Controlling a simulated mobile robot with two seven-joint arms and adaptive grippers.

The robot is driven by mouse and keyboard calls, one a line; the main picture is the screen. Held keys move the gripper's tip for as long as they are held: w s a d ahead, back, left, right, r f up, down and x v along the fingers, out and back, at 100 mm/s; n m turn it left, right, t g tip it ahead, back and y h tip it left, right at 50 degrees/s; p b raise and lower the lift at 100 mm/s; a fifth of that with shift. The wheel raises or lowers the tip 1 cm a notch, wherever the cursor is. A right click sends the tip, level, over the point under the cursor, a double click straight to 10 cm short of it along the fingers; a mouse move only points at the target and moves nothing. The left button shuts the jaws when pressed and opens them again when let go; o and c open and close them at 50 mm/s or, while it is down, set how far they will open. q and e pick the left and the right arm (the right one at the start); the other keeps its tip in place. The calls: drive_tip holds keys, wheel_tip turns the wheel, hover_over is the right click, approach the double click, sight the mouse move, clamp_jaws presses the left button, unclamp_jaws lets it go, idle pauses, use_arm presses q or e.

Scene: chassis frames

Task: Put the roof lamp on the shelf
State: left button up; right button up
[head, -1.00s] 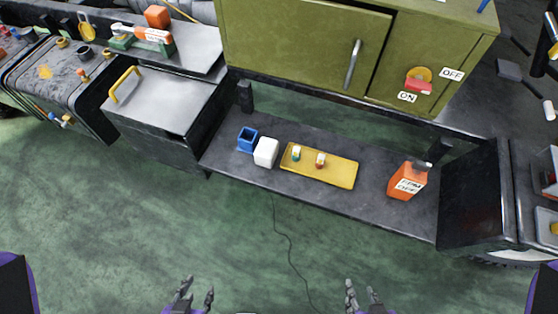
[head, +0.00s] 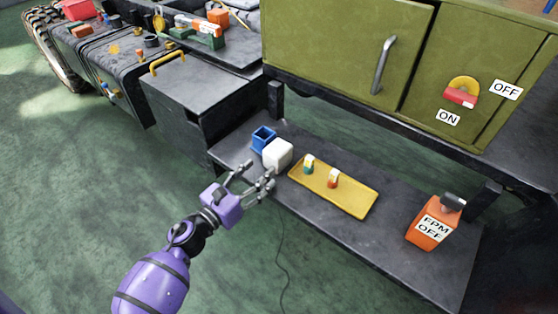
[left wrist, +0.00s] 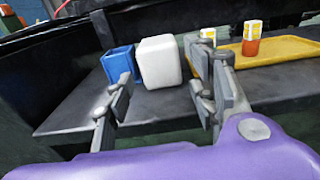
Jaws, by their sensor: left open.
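The dark shelf (head: 300,215) runs low beneath the green cabinet. On it stand a blue open box (head: 263,138), a white block (head: 277,154) and a yellow tray (head: 355,196) holding two small coloured pieces. I cannot tell for sure which thing is the roof lamp. My left gripper (head: 259,176) is open and empty at the shelf's front edge, just in front of the white block. In the left wrist view the white block (left wrist: 160,62) shows between the spread fingers, with the blue box (left wrist: 118,62) at its left. My right gripper is out of view.
An orange box lettered FPM OFF (head: 428,230) stands at the shelf's right end. The green cabinet (head: 330,45) overhangs the shelf. A dark box with a yellow handle (head: 167,62) stands at the left. The green floor is clear in front; a thin cable (head: 281,260) lies on it.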

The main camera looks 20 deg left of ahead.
sight(269, 160)
use_arm(q)
drive_tip(key=x, duration=0.7)
drive_tip(key=shift+w+r, duration=0.1)
drive_tip(key=shift+w, duration=0.3)
drive_tip(key=c, duration=1)
drive_tip(key=shift+d+r, duration=0.1)
drive_tip(key=shift+c, duration=1.4)
drive_tip(key=shift+r, duration=0.1)
